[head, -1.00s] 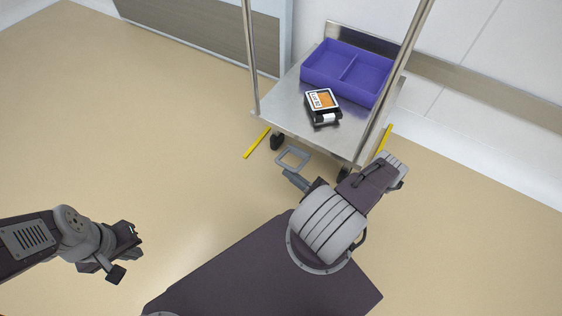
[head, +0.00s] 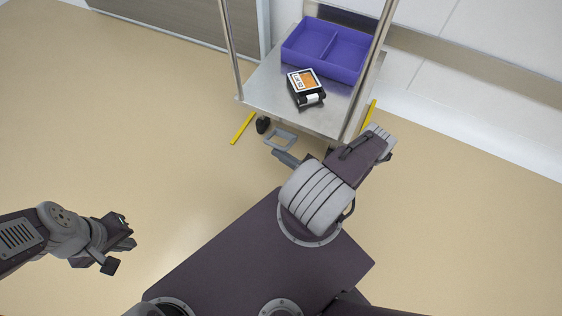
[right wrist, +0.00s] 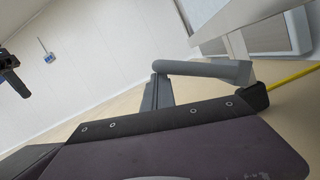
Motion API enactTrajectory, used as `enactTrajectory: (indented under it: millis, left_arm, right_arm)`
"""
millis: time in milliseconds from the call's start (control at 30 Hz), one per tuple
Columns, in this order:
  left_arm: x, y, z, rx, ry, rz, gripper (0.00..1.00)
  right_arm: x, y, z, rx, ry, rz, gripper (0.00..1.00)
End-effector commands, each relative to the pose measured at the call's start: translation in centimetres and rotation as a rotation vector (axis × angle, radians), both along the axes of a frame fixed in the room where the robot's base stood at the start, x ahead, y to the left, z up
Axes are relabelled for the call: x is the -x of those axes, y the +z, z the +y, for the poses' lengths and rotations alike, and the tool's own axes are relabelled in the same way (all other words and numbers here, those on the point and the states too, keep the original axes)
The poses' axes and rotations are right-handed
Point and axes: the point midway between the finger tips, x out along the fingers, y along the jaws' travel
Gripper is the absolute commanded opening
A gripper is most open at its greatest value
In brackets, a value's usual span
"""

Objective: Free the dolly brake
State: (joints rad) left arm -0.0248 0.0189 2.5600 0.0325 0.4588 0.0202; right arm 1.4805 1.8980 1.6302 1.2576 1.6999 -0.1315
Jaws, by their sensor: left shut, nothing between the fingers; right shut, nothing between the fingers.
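The dolly is a steel cart (head: 285,95) with a flat deck and upright posts, at the top middle of the head view. A grey open loop (head: 281,139), which looks like its brake pedal, sticks out low at the front edge. It seems to be the grey bar (right wrist: 205,70) close up in the right wrist view. My right gripper (head: 285,158) is shut and empty, mostly hidden by my arm, just on the near side of the loop; I cannot tell whether they touch. My left gripper (head: 122,250) is shut and empty over bare floor at the lower left.
A purple two-compartment tray (head: 325,50) and a black device with an orange label (head: 306,88) sit on the deck. A dark caster (head: 262,125) is under its front left corner. Yellow floor strips (head: 243,128) flank the cart. The floor at left is clear.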

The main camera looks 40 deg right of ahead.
Motion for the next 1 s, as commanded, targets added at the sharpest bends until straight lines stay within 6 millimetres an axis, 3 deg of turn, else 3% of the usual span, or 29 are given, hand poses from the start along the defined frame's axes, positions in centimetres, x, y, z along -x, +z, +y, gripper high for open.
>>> enactTrajectory:
  millis: [167, 300, 433, 700, 1000]
  left_arm:
    - [0.0, -1.6, 0.0, 0.000, 0.000, 0.000, 0.00]
    - [0.0, -4.4, 0.0, 0.000, 0.000, 0.000, 0.00]
    - [0.0, -2.3, 0.0, 0.000, 0.000, 0.000, 0.00]
    - [0.0, -2.0, 0.0, 0.000, 0.000, 0.000, 0.00]
    - [0.0, -2.0, 0.0, 0.000, 0.000, 0.000, 0.00]
  right_arm:
    - [0.1, -1.7, 0.2, -0.001, 0.003, -0.002, 0.00]
    - [0.2, -4.8, 0.8, -0.003, 0.010, 0.001, 0.00]
    - [3.0, -4.2, -0.3, 0.002, 0.000, 0.000, 0.00]
    - [8.4, -5.9, -2.0, 0.003, 0.007, 0.000, 0.00]
    - [9.5, -6.1, -2.3, -0.001, 0.012, 0.001, 0.00]
